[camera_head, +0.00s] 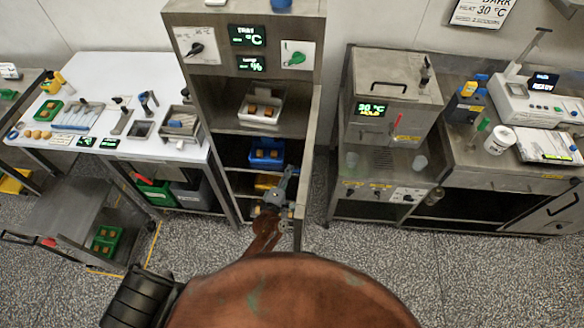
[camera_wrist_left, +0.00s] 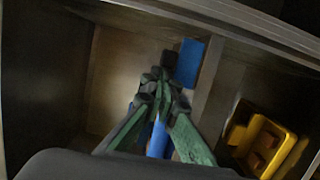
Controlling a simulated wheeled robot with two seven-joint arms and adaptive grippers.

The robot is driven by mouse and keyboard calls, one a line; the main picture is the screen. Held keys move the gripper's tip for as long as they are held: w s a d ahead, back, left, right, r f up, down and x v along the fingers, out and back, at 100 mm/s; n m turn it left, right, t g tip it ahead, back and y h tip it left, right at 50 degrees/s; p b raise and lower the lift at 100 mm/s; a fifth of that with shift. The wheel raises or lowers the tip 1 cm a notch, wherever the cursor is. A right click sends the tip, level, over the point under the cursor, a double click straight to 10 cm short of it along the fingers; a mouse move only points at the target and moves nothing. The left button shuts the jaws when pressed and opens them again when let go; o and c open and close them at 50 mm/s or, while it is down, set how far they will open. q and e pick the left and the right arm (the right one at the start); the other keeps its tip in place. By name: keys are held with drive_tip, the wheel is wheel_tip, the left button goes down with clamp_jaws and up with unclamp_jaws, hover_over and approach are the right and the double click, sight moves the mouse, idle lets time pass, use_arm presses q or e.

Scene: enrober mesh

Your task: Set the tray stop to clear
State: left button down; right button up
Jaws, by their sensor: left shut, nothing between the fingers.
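My left gripper (camera_head: 289,173) reaches into the lower right part of the tall grey cabinet (camera_head: 240,133), beside its right upright. In the left wrist view the green fingers of the gripper (camera_wrist_left: 155,80) are together at the tips, with nothing between them. A blue block (camera_wrist_left: 190,62) lies just right of the fingertips, against a grey divider; I cannot tell if they touch. Another blue piece (camera_wrist_left: 157,138) shows between the finger links. No label shows which part is the tray stop or how it is set. My right gripper is not in view.
A yellow tray (camera_wrist_left: 262,138) with brown pieces sits right of the divider in the left wrist view. The cabinet also holds a blue tray (camera_head: 266,160) and a white tray (camera_head: 250,121). A grey machine (camera_head: 392,85) stands right; a white table (camera_head: 120,75) stands left.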

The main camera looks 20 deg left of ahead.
use_arm(q)
drive_tip(key=a, duration=0.2)
drive_tip(key=s+a, duration=0.1)
drive_tip(key=a, duration=0.1)
drive_tip(key=shift+s+a+f+b, duration=0.1)
drive_tip(key=shift+f+b, duration=0.1)
drive_tip(key=shift+b, duration=0.15)
drive_tip(key=s, duration=0.9)
drive_tip(key=shift+s+r, duration=0.15)
drive_tip(key=shift+s, duration=0.2)
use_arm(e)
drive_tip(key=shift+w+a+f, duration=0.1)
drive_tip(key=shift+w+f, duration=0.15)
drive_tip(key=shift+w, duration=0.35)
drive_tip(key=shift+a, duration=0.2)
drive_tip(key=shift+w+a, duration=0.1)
